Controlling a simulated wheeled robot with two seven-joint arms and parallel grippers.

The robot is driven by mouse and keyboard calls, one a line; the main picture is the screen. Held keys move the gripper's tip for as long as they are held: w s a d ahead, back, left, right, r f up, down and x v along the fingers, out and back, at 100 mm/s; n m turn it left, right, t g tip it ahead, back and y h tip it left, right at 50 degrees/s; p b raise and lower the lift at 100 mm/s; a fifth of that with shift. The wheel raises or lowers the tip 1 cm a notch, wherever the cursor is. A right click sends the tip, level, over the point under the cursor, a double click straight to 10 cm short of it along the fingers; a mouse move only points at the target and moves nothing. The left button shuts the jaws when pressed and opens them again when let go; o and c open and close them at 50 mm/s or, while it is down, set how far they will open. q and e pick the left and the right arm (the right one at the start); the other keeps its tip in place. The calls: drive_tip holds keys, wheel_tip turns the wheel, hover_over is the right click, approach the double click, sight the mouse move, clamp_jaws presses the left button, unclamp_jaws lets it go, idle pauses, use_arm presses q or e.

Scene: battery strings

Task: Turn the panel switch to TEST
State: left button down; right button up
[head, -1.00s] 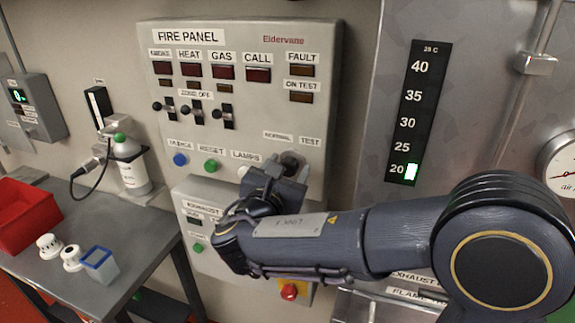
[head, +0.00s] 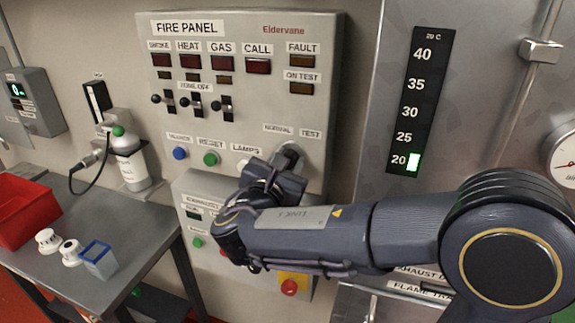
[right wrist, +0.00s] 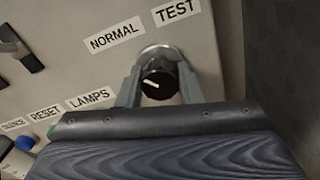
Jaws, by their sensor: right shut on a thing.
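The fire panel (head: 225,110) is a pale box on the wall with several dark indicator windows and toggles. Its NORMAL/TEST switch is a round black knob (right wrist: 158,84) with a white pointer line, on a metal collar below the NORMAL label (right wrist: 117,37) and the TEST label (right wrist: 175,11). The pointer line lies slanted; I cannot tell exactly which label it marks. My right gripper (right wrist: 160,90) is shut on the knob, one finger on each side. In the head view, my right gripper (head: 284,165) covers most of the knob. My left gripper is not in view.
A lower exhaust box (head: 200,215) sits under the panel, with a red button on yellow (head: 290,284) at its lower right. A metal cabinet with a temperature strip (head: 416,100) stands right. A table (head: 120,225) at left holds a red bin (head: 25,212) and small parts.

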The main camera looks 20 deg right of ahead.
drive_tip(key=m+b, duration=0.4)
drive_tip(key=b, duration=0.1)
drive_tip(key=m+b, duration=0.4)
drive_tip(key=b, duration=0.2)
drive_tip(key=m+b, duration=0.5)
drive_tip(key=shift+f+b, duration=0.35)
drive_tip(key=shift+b, duration=0.05)
drive_tip(key=shift+r+m+b, duration=0.15)
drive_tip(key=shift+m+b, duration=0.75)
drive_tip(key=shift+m, duration=0.15)
drive_tip(key=shift+r+m+b, duration=0.1)
drive_tip(key=shift+m+b, duration=0.8)
drive_tip(key=shift+m, duration=0.15)
drive_tip(key=o, duration=1)
drive_tip(key=shift+c, duration=0.2)
drive_tip(key=shift+r, duration=0.1)
drive_tip(key=v, duration=0.7)
drive_tip(key=shift+s+a, duration=0.25)
drive_tip(key=shift+s, duration=0.1)
